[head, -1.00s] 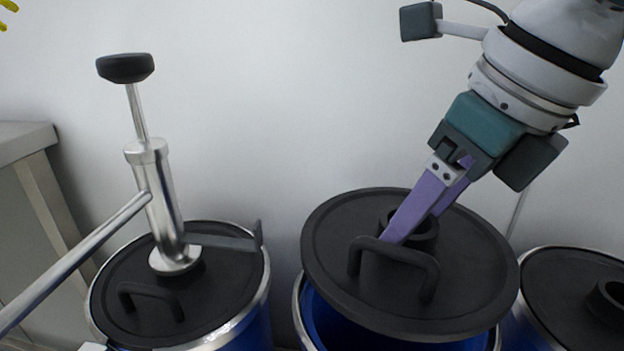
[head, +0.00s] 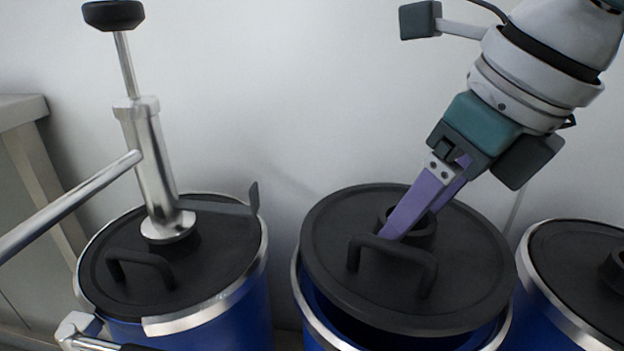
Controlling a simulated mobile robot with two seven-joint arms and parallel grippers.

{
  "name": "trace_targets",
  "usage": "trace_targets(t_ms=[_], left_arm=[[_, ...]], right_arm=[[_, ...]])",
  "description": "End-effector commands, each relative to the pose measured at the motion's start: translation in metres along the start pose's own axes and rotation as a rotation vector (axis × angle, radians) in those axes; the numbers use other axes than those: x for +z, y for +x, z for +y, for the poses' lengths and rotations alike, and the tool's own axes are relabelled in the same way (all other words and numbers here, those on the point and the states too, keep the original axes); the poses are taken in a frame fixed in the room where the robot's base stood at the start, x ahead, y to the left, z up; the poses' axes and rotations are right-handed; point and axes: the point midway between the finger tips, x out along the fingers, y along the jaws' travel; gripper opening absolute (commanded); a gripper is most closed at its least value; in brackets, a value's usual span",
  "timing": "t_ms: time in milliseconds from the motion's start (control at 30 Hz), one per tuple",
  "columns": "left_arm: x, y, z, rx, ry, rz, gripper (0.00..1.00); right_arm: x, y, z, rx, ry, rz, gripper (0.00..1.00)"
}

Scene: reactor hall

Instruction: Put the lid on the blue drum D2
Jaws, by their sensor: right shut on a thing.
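The black lid (head: 330,240) is round, with a bar handle and a raised collar. No drum label is readable, so I cannot tell which is D2. My left gripper is not in view.
A lidded blue drum (head: 240,318) with a silver pump (head: 155,175) and long pipe stands at left. Another lidded blue drum (head: 545,305) stands close at right.

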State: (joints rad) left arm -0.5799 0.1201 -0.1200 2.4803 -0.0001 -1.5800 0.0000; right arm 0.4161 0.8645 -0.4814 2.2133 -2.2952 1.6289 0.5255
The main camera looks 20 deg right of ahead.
Motion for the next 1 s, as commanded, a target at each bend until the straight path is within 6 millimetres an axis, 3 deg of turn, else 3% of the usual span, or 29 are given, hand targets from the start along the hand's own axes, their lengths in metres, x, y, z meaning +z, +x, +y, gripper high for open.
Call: trace_targets(t_ms=[367,1000], left_arm=[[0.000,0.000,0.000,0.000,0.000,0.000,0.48],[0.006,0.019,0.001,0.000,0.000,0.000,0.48]], right_arm=[[0.000,0.000,0.000,0.000,0.000,0.000,0.00],[-0.008,0.019,0.000,0.000,0.000,0.000,0.00]])
